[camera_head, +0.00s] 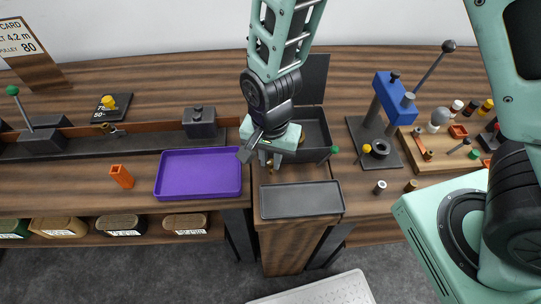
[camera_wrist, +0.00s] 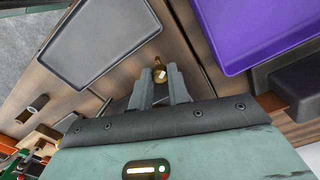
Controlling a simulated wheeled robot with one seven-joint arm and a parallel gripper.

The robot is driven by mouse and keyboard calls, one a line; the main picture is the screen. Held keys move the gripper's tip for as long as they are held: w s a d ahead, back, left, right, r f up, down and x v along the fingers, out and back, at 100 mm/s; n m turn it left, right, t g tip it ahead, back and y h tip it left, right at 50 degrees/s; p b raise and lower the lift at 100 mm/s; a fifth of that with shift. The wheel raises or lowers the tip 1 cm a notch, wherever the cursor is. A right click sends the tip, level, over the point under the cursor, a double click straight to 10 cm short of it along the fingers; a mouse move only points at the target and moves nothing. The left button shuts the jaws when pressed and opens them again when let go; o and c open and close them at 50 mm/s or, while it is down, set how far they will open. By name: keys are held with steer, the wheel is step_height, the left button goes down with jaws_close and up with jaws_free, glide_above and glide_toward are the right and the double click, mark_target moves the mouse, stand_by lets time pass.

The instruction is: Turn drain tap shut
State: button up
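The drain tap, a small brass fitting (camera_wrist: 160,74), shows in the wrist view at the front of the bench, between the tips of my gripper's fingers. It also shows as a small brass spot (camera_head: 270,168) in the head view, just below my gripper, partly hidden. My gripper (camera_wrist: 159,78) is open, its two grey fingers apart on either side of the tap. I cannot tell whether they touch it. In the head view my gripper (camera_head: 269,160) points down in front of an open dark grey tank (camera_head: 318,134). The tap's handle position is too small to tell.
A dark grey tray (camera_head: 300,199) lies in front of the tap, and a purple tray (camera_head: 198,174) is to its left. A blue press (camera_head: 392,97) and a green-knobbed lever (camera_head: 335,150) stand to the right. An orange block (camera_head: 121,176) stands at left.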

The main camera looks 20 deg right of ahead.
jaws_close()
steer(key=n, duration=0.4)
steer(key=shift+n, duration=0.3)
steer(key=n, duration=0.5)
steer(key=shift+n, duration=0.3)
stand_by(0.3)
steer(key=o, duration=0.7)
jaws_free()
steer(key=shift+c, duration=0.2)
